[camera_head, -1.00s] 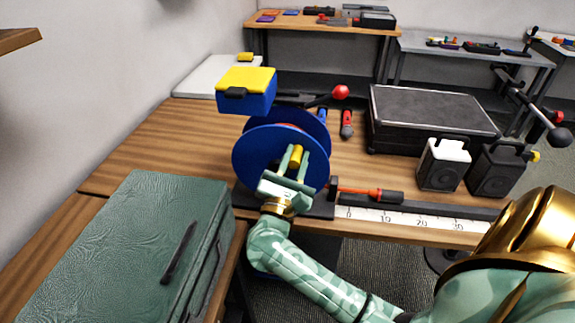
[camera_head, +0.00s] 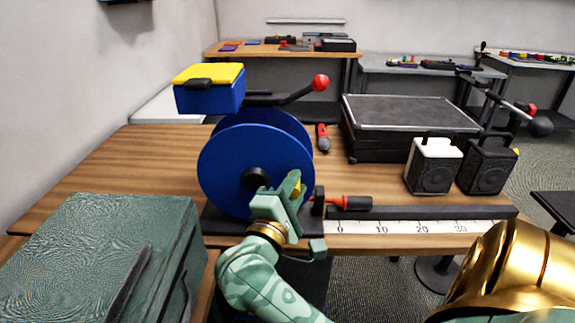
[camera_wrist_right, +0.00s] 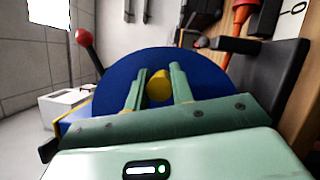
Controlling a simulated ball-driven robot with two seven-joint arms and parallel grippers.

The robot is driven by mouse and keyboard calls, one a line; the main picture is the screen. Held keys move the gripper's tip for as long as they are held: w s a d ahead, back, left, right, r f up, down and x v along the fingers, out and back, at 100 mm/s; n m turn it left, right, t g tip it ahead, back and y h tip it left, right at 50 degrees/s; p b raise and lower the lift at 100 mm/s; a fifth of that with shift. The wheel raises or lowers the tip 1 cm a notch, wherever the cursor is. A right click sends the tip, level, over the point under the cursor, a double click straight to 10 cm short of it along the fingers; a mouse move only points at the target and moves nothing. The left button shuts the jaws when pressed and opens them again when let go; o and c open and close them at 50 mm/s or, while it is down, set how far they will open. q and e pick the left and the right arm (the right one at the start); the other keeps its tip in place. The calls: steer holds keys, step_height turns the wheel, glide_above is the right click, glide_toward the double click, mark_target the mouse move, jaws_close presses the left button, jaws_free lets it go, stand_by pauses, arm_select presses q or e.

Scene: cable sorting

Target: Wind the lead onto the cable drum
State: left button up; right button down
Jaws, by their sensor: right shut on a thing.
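The blue cable drum (camera_head: 225,165) stands on a dark base on the wooden bench, with a black hub on its near disc. A yellow crank handle (camera_head: 297,178) stands out to the right of the hub. My right gripper (camera_head: 290,192) is shut on this handle. In the right wrist view, the yellow handle (camera_wrist_right: 159,86) sits between the two green fingers, in front of the blue disc (camera_wrist_right: 110,85). An orange-red item with a black end (camera_head: 350,202), possibly the lead's end, lies by the scale. Wound lead cannot be made out. My left gripper is out of view.
A blue box with a yellow lid (camera_head: 210,95) and a red-knobbed lever (camera_head: 320,82) are above and behind the drum. A numbered scale (camera_head: 400,227) runs along the front edge. A black case (camera_head: 410,115), two speakers (camera_head: 433,165) and a green case (camera_head: 90,240) stand nearby.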

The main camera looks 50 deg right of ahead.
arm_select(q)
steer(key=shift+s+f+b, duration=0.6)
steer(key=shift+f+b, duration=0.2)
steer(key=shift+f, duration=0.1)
arm_select(e)
steer(key=shift+f+m+g+y, duration=0.3)
steer(key=shift+f+m, duration=0.25)
steer(key=shift+m, duration=0.25)
steer(key=c, duration=1.2)
jaws_free()
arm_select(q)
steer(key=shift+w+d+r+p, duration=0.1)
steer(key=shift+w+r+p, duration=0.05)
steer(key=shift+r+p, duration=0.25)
arm_select(e)
steer(key=v, duration=0.7)
steer(key=shift+a, duration=0.3)
steer(key=shift+s+f, duration=0.1)
steer(key=shift+f, duration=0.05)
